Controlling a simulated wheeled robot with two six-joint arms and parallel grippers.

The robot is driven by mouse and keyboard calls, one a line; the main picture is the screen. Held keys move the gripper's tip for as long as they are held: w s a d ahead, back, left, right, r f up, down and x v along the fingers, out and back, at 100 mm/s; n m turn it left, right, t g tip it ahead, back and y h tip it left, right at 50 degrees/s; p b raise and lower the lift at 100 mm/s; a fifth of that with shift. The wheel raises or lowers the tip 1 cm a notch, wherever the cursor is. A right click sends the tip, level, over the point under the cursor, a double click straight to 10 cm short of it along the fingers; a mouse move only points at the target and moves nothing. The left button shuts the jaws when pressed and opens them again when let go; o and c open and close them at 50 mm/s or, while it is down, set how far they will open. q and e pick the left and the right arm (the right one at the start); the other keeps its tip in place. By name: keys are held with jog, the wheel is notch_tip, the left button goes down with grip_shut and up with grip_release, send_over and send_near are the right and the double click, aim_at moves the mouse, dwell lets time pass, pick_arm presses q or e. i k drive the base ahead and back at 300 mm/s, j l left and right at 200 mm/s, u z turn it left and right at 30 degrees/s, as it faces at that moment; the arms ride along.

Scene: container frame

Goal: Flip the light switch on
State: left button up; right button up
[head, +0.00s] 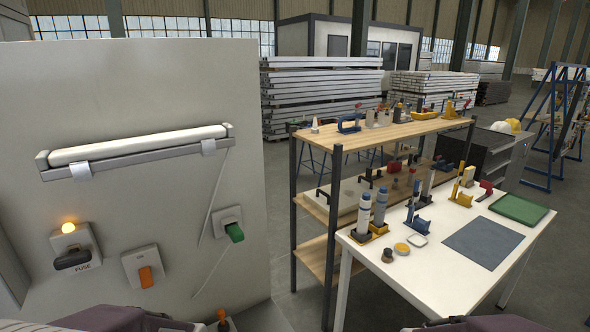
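The light switch (144,268) is a white plate with an orange rocker on the pale wall panel at the left of the head view. Its rocker hangs toward the lower part of the plate; I cannot tell its on or off position for sure. A tube lamp (140,144) in a grey fixture is mounted above it and looks unlit. Parts of my arms show at the bottom edge, but neither gripper can be seen.
Left of the switch is a fuse holder (72,260) marked FUSE, with a glowing amber light above. Right of it a green plug (234,232) sits in a socket. An orange-topped part (222,316) shows at the bottom edge. A shelf (385,130) and a white table (440,285) with tools stand right.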

aim_at(146, 279)
jog(key=u, duration=1.3)
